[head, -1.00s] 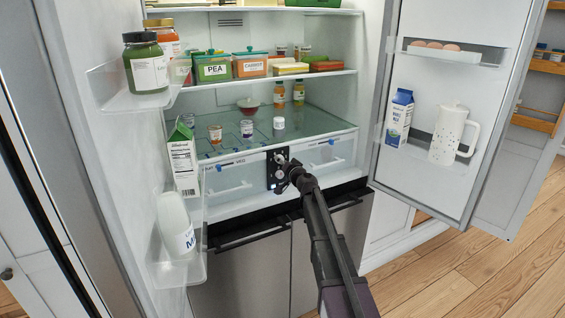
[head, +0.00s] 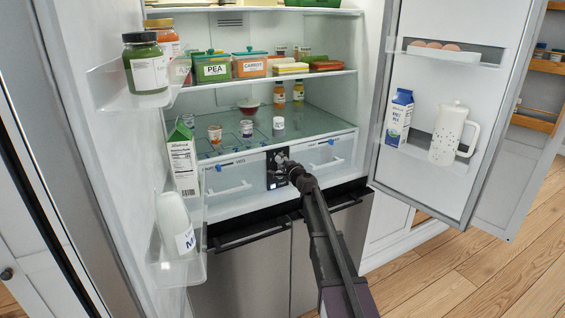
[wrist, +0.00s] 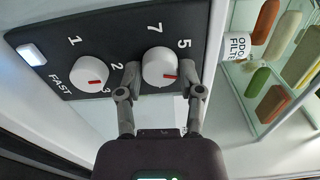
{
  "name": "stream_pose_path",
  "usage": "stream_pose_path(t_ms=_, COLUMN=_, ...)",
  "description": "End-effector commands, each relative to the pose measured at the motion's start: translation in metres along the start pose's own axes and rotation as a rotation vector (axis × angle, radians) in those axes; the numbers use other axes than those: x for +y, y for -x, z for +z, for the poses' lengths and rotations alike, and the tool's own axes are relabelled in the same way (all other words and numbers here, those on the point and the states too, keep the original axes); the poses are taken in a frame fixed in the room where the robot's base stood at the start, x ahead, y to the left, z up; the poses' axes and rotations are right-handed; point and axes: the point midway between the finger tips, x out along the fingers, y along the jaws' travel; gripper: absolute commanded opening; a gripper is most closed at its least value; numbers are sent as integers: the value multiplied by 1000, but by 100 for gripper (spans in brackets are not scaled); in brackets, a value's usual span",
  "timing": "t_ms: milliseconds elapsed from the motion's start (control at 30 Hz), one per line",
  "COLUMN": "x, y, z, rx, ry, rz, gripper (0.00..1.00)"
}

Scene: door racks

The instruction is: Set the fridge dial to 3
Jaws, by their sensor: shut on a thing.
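The dark control panel (head: 275,180) is at the front of the fridge between the two clear drawers. The wrist view shows two white round knobs on it. The left knob (wrist: 88,71) stands beside the marks 1, 2, 3 and FAST, its red line towards the 3. The right knob (wrist: 158,64) stands beside the marks 7 and 5, its red line to the lower right. Its other marks are hidden. My gripper (wrist: 162,84) has one finger on each side of the right knob and is shut on it. In the head view my gripper (head: 286,168) covers part of the panel.
The right door (head: 437,75) stands open with a carton (head: 398,118) and a white pitcher (head: 450,135). Clear drawers (head: 230,182) flank the panel. Jars and boxes stand on the shelves above. Left door bins hold a jar (head: 148,68) and bottles.

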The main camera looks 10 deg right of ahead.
Motion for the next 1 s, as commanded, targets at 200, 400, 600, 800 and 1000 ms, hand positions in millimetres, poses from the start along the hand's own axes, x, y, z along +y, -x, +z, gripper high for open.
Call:
stream_pose_path(t_ms=200, x=0, y=-1, z=-1, rx=2, ry=-151, rz=-1, gripper=1)
stream_pose_path(t_ms=400, x=0, y=-1, z=-1, rx=2, ry=-230, rz=-1, gripper=1)
stream_pose_path(t_ms=600, x=0, y=-1, z=-1, rx=2, ry=-257, rz=-1, gripper=1)
stream_pose_path(t_ms=800, x=0, y=-1, z=-1, rx=2, ry=-258, rz=-1, gripper=1)
stream_pose_path(t_ms=1000, x=0, y=-1, z=-1, rx=1, ry=-257, rz=-1, gripper=72)
